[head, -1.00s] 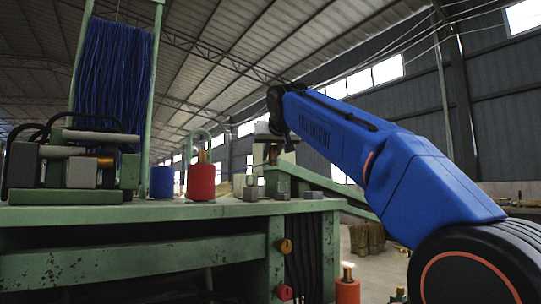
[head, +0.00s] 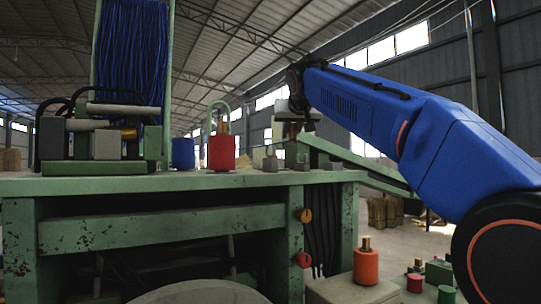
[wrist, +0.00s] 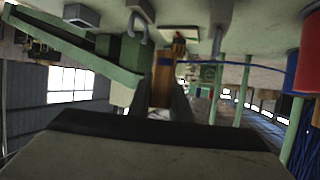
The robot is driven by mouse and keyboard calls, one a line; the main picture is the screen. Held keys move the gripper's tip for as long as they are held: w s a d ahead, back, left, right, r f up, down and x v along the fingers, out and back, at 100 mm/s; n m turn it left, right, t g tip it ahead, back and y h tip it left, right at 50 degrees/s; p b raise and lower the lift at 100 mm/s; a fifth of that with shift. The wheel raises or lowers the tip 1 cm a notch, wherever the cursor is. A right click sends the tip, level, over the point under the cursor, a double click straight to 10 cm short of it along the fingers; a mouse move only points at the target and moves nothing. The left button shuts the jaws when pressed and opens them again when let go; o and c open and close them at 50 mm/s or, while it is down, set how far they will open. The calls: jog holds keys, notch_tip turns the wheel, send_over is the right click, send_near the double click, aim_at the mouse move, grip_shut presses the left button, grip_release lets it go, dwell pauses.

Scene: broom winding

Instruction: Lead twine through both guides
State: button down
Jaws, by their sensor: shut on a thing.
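Blue twine (head: 130,65) hangs as a thick skein in a green frame at the left of the bench. In the wrist view a thin blue strand (wrist: 240,63) runs from the right toward my gripper (wrist: 166,97). My gripper is shut on a brown-orange piece (wrist: 161,80); I cannot tell whether the strand is tied to it. A green hoop (head: 210,112), possibly a guide, stands behind the red spool. A grey hook (wrist: 138,28) shows in the wrist view. In the head view my gripper (head: 291,135) is small and partly hidden, over the bench's right end.
A red spool (head: 221,152) and a blue spool (head: 183,153) stand on the green bench (head: 150,185). A clamp-like machine (head: 95,140) stands at the left. An orange-red spool (head: 366,264) stands lower, right of the bench. A green sloping beam (head: 365,165) extends rightward.

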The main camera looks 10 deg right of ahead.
jog(key=shift+f, duration=0.95)
jog(key=shift+r, duration=0.15)
jog(key=shift+r, duration=0.9)
jog(key=shift+w+d, duration=0.1)
jog(key=w+d, duration=0.8)
jog(key=d, duration=0.3)
jog(key=shift+w+d, duration=0.2)
jog(key=shift+f, duration=0.2)
